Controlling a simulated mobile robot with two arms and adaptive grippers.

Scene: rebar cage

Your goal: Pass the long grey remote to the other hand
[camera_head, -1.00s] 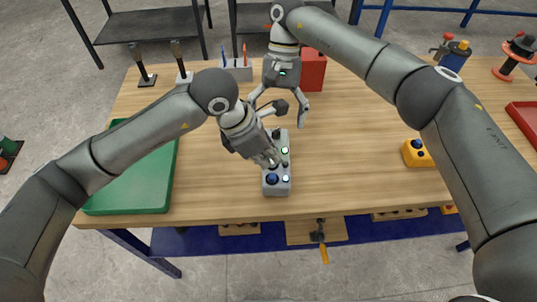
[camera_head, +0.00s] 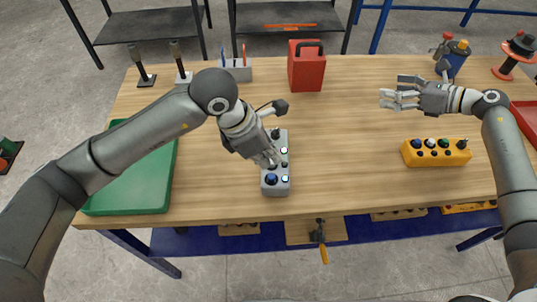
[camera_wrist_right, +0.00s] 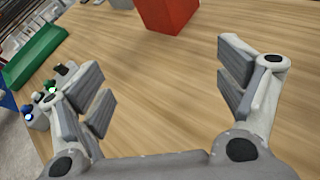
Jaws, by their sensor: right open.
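The long grey remote (camera_head: 276,180) lies lengthwise near the middle of the table in the head view, with coloured knobs and buttons on top. Its knobbed end shows at the left edge of the right wrist view (camera_wrist_right: 38,118). My left gripper (camera_head: 271,158) is over the remote's left side and hides part of it. I cannot tell whether its fingers are closed on the remote. My right gripper (camera_head: 388,98) is open and empty, well to the right of the remote. Its spread fingers show bare wood between them in the right wrist view (camera_wrist_right: 165,88).
A green tray (camera_head: 130,200) lies left of the remote. A red box (camera_head: 306,72) stands behind. A yellow control box (camera_head: 436,153) is at right, in front of my right gripper. A blue can (camera_head: 454,62) is at back right. Wood between remote and yellow box is clear.

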